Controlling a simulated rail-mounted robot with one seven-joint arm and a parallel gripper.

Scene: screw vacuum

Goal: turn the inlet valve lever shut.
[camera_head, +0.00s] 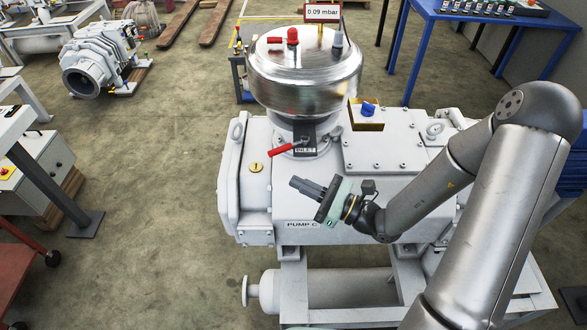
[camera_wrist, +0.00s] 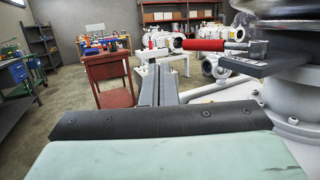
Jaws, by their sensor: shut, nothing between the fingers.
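The inlet valve lever has a red handle (camera_head: 285,150) that sticks out to the left from the dark valve body (camera_head: 304,133) marked INLET, under the shiny steel vessel (camera_head: 305,70). In the wrist view the red handle (camera_wrist: 203,45) and its metal shank run across, right of the fingers and higher in the picture. My gripper (camera_head: 294,183) is just below and in front of the lever in the head view, apart from it. Its two dark fingers (camera_wrist: 158,82) lie close together, shut and empty. The lever's pivot is partly hidden by the valve body.
The white pump housing (camera_head: 260,210) labelled PUMP C lies under the valve. A gauge sign (camera_head: 323,12) reads 0.09 mbar. A blue table (camera_head: 480,18) stands behind right. Open floor (camera_head: 150,180) lies left.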

